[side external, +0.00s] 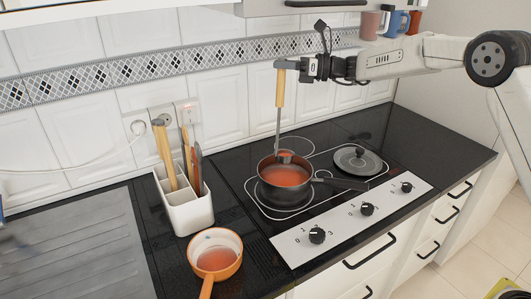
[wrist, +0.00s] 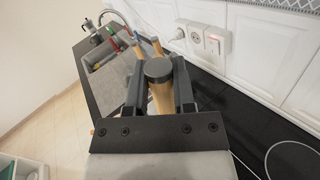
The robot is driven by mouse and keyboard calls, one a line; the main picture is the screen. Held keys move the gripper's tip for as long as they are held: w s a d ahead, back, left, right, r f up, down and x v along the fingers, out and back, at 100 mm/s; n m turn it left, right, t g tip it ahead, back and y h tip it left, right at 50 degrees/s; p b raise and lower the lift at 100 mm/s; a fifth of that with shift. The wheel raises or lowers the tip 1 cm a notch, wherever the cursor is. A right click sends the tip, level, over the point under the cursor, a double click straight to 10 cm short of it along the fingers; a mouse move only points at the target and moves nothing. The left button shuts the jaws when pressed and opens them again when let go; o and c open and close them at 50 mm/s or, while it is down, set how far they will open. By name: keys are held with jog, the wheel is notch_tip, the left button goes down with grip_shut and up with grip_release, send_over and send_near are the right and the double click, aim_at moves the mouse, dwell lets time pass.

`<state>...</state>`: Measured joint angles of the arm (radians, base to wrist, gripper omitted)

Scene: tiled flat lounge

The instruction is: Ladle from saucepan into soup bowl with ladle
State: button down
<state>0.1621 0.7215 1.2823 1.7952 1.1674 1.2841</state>
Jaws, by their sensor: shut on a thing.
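My gripper (side external: 284,65) is shut on the top of the ladle's wooden handle (side external: 280,88). The handle end also shows between the two fingers in the wrist view (wrist: 158,70). The ladle hangs upright, its head (side external: 284,156) at the back part of the dark saucepan (side external: 263,176); how deep it sits is hard to tell. The saucepan stands on the hob with orange-red soup inside, its handle pointing right. The soup bowl (side external: 236,241), orange with a pale inside and a handle toward the front, stands on the counter at the front left and holds some reddish liquid.
A white utensil holder (side external: 190,217) with wooden-handled tools stands left of the hob. A dark lid (side external: 358,160) lies on the hob to the right. Mugs (side external: 392,22) hang or stand near the arm at top right. Sockets (side external: 175,117) are on the tiled wall.

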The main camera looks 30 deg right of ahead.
jog(key=shift+s+a+n, duration=0.8)
jog(key=shift+s+a, duration=0.25)
jog(key=shift+s, duration=0.1)
jog(key=shift+s+a+n, duration=0.4)
jog(key=shift+s+a, duration=0.2)
jog(key=shift+s, duration=0.05)
dwell(0.4)
jog(key=shift+d, duration=0.1)
jog(key=s+d+r+m+t+h, duration=0.1)
jog(key=s+d+m+t+h, duration=0.2)
jog(key=d, duration=0.6)
jog(key=s+d+r+m+t+h, duration=0.1)
jog(key=s+d+m+t+h, duration=0.15)
jog(key=d+h, duration=0.45)
jog(key=s+d+r+m+t+h, duration=0.1)
jog(key=s+d+m+t+h, duration=0.2)
jog(key=d, duration=0.8)
jog(key=s+d+f+m+g+h, duration=0.1)
jog(key=s+d+m+g+h, duration=0.1)
jog(key=s+d+m+h, duration=0.3)
jog(key=s+d+f+m+g+h, duration=0.2)
jog(key=s+d+m+h, duration=0.3)
jog(key=s, duration=1.2)
jog(key=d+g+h, duration=0.1)
jog(key=d+h, duration=0.2)
jog(key=d, duration=0.3)
jog(key=shift+s+d, duration=0.2)
jog(key=shift+d, duration=0.1)
jog(key=shift+m, duration=0.25)
